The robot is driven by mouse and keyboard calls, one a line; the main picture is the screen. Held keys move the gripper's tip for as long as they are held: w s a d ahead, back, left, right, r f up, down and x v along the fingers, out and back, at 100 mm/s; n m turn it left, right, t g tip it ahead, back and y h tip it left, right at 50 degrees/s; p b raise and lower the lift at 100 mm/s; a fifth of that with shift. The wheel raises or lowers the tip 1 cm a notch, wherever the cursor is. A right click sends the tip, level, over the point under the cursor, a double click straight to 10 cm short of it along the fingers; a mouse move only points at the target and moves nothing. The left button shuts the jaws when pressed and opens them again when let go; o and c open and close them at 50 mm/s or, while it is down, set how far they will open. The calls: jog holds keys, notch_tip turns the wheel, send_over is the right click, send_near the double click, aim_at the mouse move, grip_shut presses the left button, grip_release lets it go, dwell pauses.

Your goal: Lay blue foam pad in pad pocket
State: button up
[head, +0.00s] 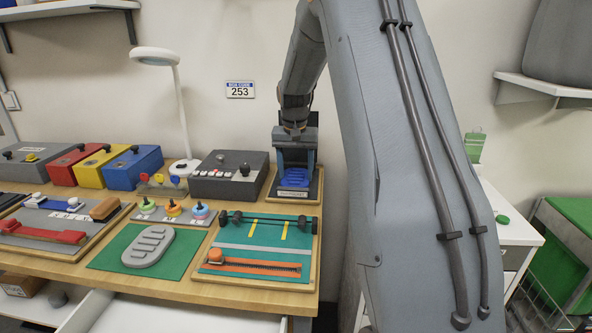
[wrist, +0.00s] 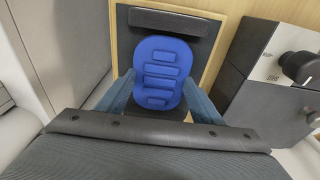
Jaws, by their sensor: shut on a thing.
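The blue foam pad (wrist: 159,72) is rounded, with raised bars across its face. In the wrist view it sits between the two blue-grey fingers of my gripper (wrist: 159,76), which are shut on its sides. In the head view the pad (head: 294,178) shows below my gripper (head: 295,165) at the back right of the bench. Under it is a dark holder (head: 313,187) on a wooden base, likely the pad pocket; its dark raised bar (wrist: 168,22) shows beyond the pad. I cannot tell whether the pad touches the holder's floor.
A grey control box (head: 228,187) stands close left of the holder. A teal board (head: 262,233) with an orange slider lies in front. A grey pad (head: 149,246) lies on a green mat. A white lamp (head: 180,110) stands further left. The bench's right edge is near.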

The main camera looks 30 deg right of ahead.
aim_at(295, 179)
jog(key=shift+f, duration=0.1)
jog(key=o, duration=1)
jog(key=shift+o, duration=0.2)
notch_tip(295, 179, up, 12)
jog(key=s+b, duration=0.1)
jog(key=shift+s+a+b, duration=0.2)
jog(key=shift+a+b, duration=0.15)
jog(key=shift+a, duration=0.1)
